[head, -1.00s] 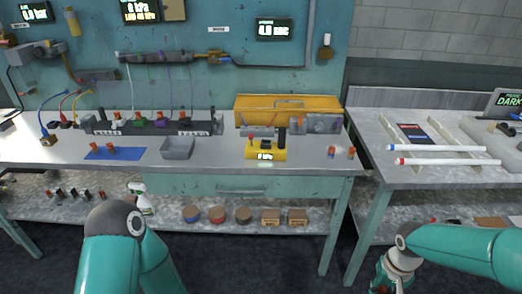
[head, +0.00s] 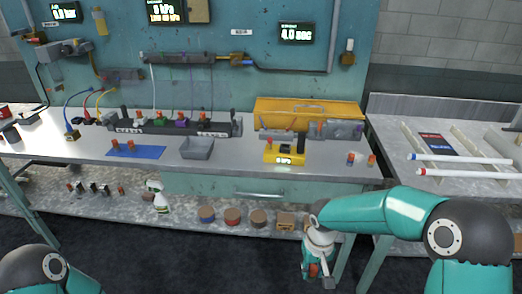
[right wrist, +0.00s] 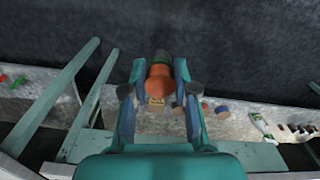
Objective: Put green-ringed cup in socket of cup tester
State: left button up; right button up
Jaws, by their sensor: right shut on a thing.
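The green-ringed cup (right wrist: 159,78) is orange with a green band and a dark end. In the right wrist view it is between the fingers of my right gripper (right wrist: 160,68), which is shut on it. In the head view this gripper (head: 318,268) hangs low in front of the bench, below the worktop, and the cup is not clearly visible there. The yellow cup tester (head: 271,155), with a small lit display, stands on the bench above and left of the gripper. Its socket is too small to make out. My left gripper is outside the view.
A grey tray (head: 197,153) and a blue mat (head: 148,153) with orange-topped pieces are left of the tester. Small orange-topped cups (head: 372,160) stand to its right. A yellow toolbox (head: 300,110) is behind it. The bench's front edge lies above my gripper.

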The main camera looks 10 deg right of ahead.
aim_at(285, 145)
jog(key=u, duration=0.1)
jog(key=i, duration=0.95)
jog(key=u, duration=0.05)
